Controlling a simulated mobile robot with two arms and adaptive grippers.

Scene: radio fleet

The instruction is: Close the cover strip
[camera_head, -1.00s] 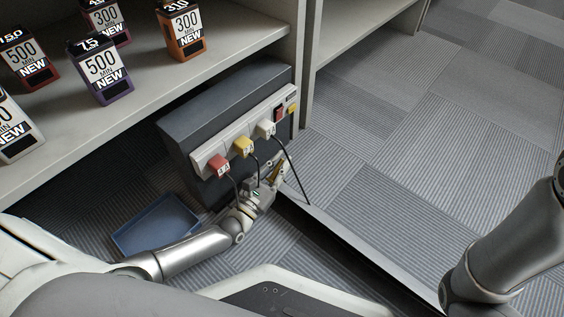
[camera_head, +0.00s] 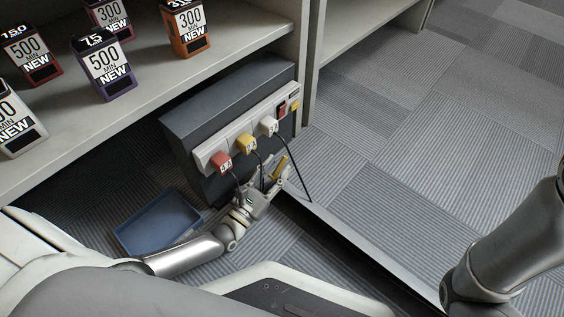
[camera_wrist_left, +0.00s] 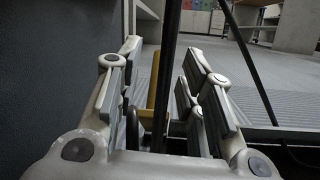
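The cover strip (camera_head: 366,240) is a long, light grey strip on the floor. It runs from beside the socket box toward the lower right, with a dark channel along its near side, and it appears raised. My left gripper (camera_head: 277,176) is at the strip's far end, in front of the box. In the left wrist view my left gripper (camera_wrist_left: 165,95) is open, with its fingers apart. A yellow bar (camera_wrist_left: 152,112) and a dark cable (camera_wrist_left: 170,70) show between or beyond the fingers; contact cannot be told. My right gripper is out of view.
A dark box with a white power strip (camera_head: 205,152) holds red, yellow (camera_head: 246,143) and white (camera_head: 268,126) plugs, whose black cables hang near my gripper. A blue tray (camera_head: 160,222) lies at the left. Shelves with several labelled packs (camera_head: 103,66) stand above. Carpet on the right is clear.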

